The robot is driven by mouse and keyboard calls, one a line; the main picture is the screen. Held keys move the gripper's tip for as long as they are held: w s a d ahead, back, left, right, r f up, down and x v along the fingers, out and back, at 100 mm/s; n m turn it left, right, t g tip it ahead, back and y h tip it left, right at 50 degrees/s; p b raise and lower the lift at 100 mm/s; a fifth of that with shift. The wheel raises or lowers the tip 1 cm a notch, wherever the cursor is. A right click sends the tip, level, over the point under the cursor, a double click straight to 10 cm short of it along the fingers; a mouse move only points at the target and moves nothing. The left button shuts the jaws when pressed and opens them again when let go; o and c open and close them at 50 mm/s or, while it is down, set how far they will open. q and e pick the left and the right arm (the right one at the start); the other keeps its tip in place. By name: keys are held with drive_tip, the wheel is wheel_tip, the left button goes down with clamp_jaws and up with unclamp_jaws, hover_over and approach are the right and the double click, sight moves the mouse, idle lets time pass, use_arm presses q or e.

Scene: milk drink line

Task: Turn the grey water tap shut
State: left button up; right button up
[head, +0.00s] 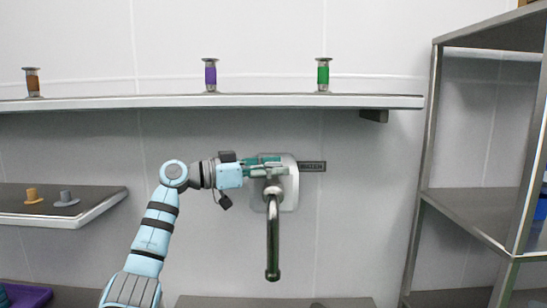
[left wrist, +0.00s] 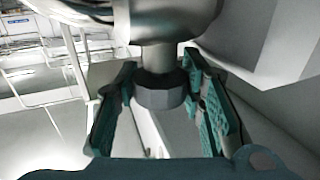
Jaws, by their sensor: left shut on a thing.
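The grey water tap (head: 272,235) is fixed to a pale wall plate (head: 291,190) in the middle of the head view, its long spout hanging straight down. My left gripper (head: 272,168) reaches in from the left at the top of the tap. In the left wrist view, the green fingers (left wrist: 165,110) stand on both sides of a grey faceted part (left wrist: 160,94) of the tap, under a shiny metal body. The gripper is shut on the tap's handle. The fingers hide part of the handle in the head view. My right gripper is not in view.
A dark label (head: 312,166) is right of the tap. Above runs a wall shelf (head: 150,102) with brown, purple and green banded holders. A lower left shelf (head: 95,215) bears two small pieces. A metal rack (head: 425,170) stands at the right. The wall beside the spout is clear.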

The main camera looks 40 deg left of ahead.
use_arm(q)
drive_tip(key=shift+r+m+g+h+p, duration=0.3)
drive_tip(key=shift+m+g+h+p, duration=0.2)
drive_tip(key=shift+m+h+p, duration=0.15)
drive_tip(key=shift+f+h, duration=0.15)
drive_tip(key=shift+h, duration=0.1)
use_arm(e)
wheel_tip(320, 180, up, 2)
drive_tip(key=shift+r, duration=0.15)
use_arm(q)
drive_tip(key=o, duration=1.2)
drive_tip(key=shift+c, duration=0.2)
drive_tip(key=shift+f, duration=0.1)
drive_tip(key=v, duration=1.2)
drive_tip(key=shift+w+d, duration=0.1)
drive_tip(key=shift+w, duration=0.05)
